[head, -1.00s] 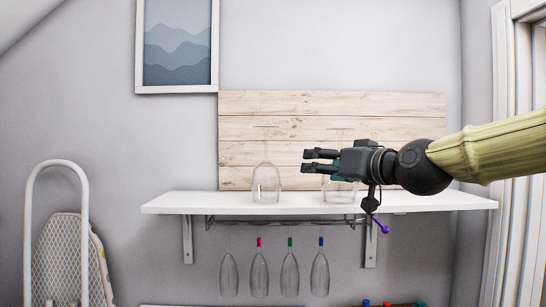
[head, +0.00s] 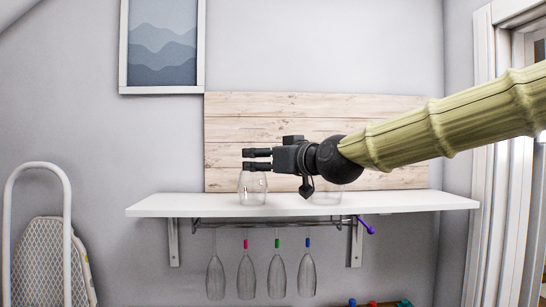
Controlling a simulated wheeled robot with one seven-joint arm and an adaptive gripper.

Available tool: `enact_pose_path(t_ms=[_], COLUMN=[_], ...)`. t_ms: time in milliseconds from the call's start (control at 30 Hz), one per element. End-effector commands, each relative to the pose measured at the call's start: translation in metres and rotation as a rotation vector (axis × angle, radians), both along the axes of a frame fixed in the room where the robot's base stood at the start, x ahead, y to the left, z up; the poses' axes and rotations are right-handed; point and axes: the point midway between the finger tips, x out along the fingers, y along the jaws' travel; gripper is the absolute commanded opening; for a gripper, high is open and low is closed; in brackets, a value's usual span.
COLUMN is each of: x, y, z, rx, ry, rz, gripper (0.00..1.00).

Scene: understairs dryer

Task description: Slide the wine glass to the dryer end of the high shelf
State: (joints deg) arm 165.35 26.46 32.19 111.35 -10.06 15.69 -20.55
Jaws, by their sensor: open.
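A clear wine glass (head: 252,190) stands upside down on the white high shelf (head: 180,205), left of the shelf's middle. My gripper (head: 257,160) is open, with its fingers pointing left at the height of the glass's stem. The fingers overlap the upper part of the glass, so the stem and foot are mostly hidden. I cannot tell whether the stem is between the fingers or behind them. A second clear glass (head: 327,196) stands to the right, partly hidden behind my wrist. The dryer is not in view.
A rail under the shelf carries several hanging flutes (head: 246,275). A wooden panel (head: 235,120) backs the shelf. The shelf's left end and right end are clear. An ironing board (head: 45,260) leans at the lower left. A door frame (head: 490,150) is at right.

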Motion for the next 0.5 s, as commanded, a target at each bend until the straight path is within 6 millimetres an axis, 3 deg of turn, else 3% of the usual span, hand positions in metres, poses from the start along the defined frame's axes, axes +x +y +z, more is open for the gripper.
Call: enact_pose_path(t_ms=[500], x=[0.043], y=[0.028], z=[-0.002], rx=[0.000], ry=[0.001], rz=[0.000], gripper=[0.68])
